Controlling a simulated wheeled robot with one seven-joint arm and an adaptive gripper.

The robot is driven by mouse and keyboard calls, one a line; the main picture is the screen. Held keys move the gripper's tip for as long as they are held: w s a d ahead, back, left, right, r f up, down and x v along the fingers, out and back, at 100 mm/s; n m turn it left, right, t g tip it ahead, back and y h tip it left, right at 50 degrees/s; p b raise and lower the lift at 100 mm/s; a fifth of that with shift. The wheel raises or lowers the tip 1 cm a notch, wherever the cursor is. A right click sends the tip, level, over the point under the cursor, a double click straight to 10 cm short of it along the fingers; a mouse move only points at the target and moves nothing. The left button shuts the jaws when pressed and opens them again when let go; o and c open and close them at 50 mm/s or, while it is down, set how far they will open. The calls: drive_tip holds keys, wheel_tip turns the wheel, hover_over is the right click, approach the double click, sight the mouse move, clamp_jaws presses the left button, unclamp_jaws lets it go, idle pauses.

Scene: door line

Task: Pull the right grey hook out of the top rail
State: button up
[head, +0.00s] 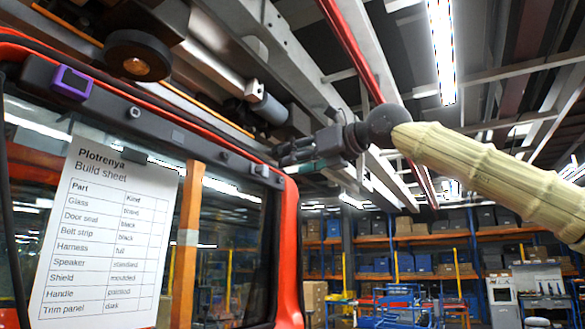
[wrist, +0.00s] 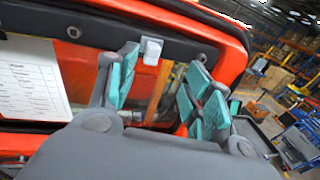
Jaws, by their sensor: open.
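The right grey hook (wrist: 151,50) sits in the dark top rail (wrist: 110,42) of the red door, and its pale block shows between my fingers in the wrist view. My gripper (wrist: 163,64) is open, with teal pads on either side of the hook's line. The fingers look apart from the hook, and the remaining gap is hard to judge. In the head view my gripper (head: 284,157) is at the door's upper right corner.
A purple hook (head: 72,82) sits at the rail's left end. A build sheet (head: 105,235) hangs over the window, left of an orange upright (head: 187,240). Round bolts (wrist: 201,57) dot the rail. Overhead beams and a dark wheel (head: 137,55) lie above the door. Shelves stand behind, right.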

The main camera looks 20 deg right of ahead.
sight(266, 167)
drive_tip(key=p+x, duration=0.1)
drive_tip(key=x, duration=0.1)
drive_tip(key=p+x, duration=0.1)
drive_tip(key=x, duration=0.2)
drive_tip(key=p+x, duration=0.2)
drive_tip(key=x, duration=0.1)
drive_tip(key=shift+a+r, duration=0.15)
drive_tip(key=shift+a, duration=0.15)
drive_tip(key=shift+s+a+r+p, duration=0.3)
drive_tip(key=shift+s, duration=0.2)
drive_tip(key=shift+w+f, duration=0.35)
drive_tip(key=shift+w, duration=0.45)
drive_tip(key=shift+s+r, duration=0.2)
drive_tip(key=shift+s, duration=0.25)
drive_tip(key=c, duration=0.7)
clamp_jaws()
drive_tip(key=shift+f, duration=0.25)
drive_tip(key=shift+s, duration=0.1)
